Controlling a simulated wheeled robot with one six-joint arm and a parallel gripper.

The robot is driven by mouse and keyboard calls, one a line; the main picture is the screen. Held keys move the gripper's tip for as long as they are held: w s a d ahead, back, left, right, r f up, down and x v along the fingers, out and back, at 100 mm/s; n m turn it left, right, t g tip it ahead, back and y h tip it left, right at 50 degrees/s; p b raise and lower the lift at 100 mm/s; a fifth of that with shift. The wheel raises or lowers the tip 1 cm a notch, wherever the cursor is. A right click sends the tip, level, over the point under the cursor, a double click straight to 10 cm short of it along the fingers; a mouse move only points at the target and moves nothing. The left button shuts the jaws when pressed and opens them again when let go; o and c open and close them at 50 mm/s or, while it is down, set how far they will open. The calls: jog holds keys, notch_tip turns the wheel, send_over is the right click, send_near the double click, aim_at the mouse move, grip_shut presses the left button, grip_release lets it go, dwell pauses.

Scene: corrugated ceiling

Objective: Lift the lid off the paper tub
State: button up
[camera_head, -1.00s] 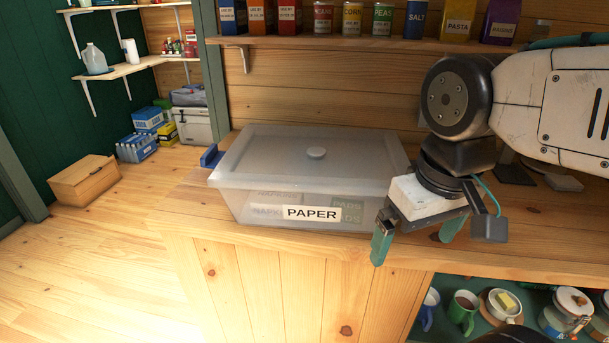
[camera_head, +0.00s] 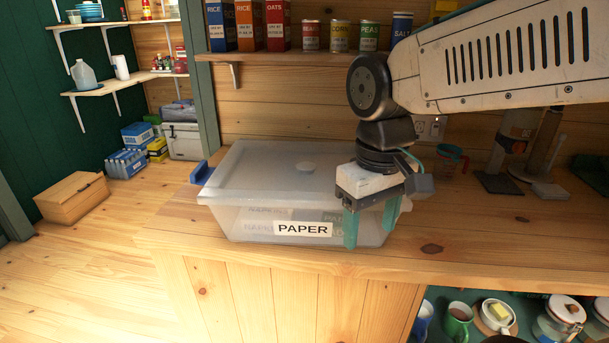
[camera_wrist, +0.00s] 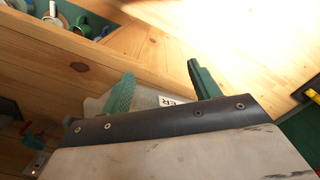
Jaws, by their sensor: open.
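The paper tub (camera_head: 262,226) is a clear plastic box with a PAPER label, standing on the wooden counter. My gripper (camera_head: 371,229) is open and empty, fingers pointing down, in front of the tub's right part in the head view. I cannot tell whether it touches the tub. In the wrist view, the green fingers (camera_wrist: 162,85) are apart, with a corner of the tub (camera_wrist: 150,98) and part of its label between and behind them. The lid's right end is partly hidden by my gripper.
A blue object (camera_head: 199,172) is at the tub's left end. A shelf (camera_head: 290,55) with boxes and cans runs above the counter. A measuring cup (camera_head: 450,160) stands to the right. The counter's front right (camera_head: 480,225) is clear. Mugs sit on a lower shelf.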

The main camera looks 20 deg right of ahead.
aim_at(303, 195)
jog(key=w+a+r+n, duration=0.1)
jog(key=w+n, duration=0.2)
jog(key=w, duration=0.3)
jog(key=w+a+r+n, duration=0.1)
jog(key=w+a+n, duration=0.1)
jog(key=w, duration=0.3)
jog(key=w+a+r+n, duration=0.1)
jog(key=w+n, duration=0.3)
jog(key=w, duration=0.2)
jog(key=shift+w+a+r+n, duration=0.3)
jog(key=shift+n, duration=0.1)
jog(key=shift+r+n, duration=0.25)
jog(key=shift+n, duration=0.15)
jog(key=shift+f+n, duration=0.35)
jog(key=shift+n, duration=0.05)
jog(key=f, duration=0.7)
jog(key=shift+w+d+f, duration=0.1)
jog(key=shift+w+d, duration=0.1)
jog(key=shift+w, duration=0.05)
jog(key=c, duration=1.2)
